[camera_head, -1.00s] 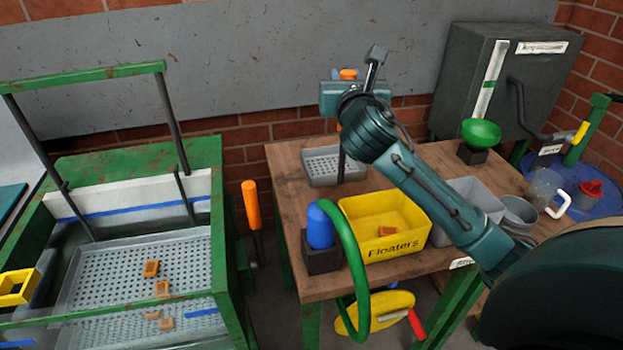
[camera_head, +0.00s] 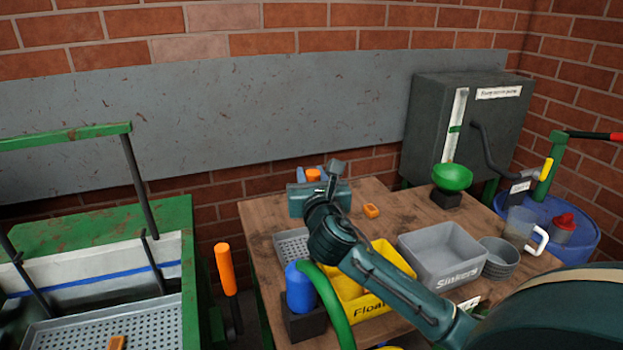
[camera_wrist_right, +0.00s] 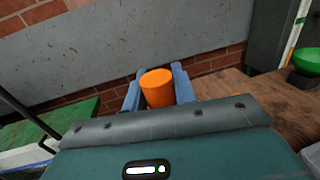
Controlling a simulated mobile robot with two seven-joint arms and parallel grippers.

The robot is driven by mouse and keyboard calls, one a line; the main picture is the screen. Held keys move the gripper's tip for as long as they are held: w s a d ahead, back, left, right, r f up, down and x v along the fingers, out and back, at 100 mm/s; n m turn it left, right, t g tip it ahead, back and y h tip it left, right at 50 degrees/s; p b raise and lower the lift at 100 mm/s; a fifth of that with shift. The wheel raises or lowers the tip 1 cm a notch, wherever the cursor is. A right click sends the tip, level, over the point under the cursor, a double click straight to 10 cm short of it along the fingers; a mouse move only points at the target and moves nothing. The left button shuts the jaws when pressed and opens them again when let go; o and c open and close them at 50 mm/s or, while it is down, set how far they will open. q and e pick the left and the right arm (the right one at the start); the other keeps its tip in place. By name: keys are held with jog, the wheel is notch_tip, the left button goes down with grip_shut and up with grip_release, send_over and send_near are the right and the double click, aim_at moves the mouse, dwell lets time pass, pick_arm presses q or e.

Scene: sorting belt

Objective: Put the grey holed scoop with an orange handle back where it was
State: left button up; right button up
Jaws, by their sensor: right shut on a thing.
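My right gripper (camera_head: 314,178) is shut on the orange handle (camera_wrist_right: 157,88) of the scoop, above the back left of the wooden table (camera_head: 262,212). The handle's end stands up between the blue fingers in the wrist view. A grey holed pan (camera_head: 291,243) shows below and left of the gripper, partly behind my wrist; it looks like the scoop's pan. The join to the handle is hidden, and I cannot tell if the pan touches the table. My left gripper is not in view.
A yellow Floaters bin (camera_head: 372,306), a grey Sinkers bin (camera_head: 444,252) and a blue bottle (camera_head: 299,287) stand on the table. An orange block (camera_head: 371,210) lies behind. Another orange handle (camera_head: 225,268) hangs beside the green tank (camera_head: 100,218).

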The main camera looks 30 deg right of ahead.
jog(key=shift+r, duration=0.1)
jog(key=o, duration=1)
jog(key=shift+s, duration=0.1)
jog(key=v, duration=1.2)
jog(key=shift+b, duration=0.3)
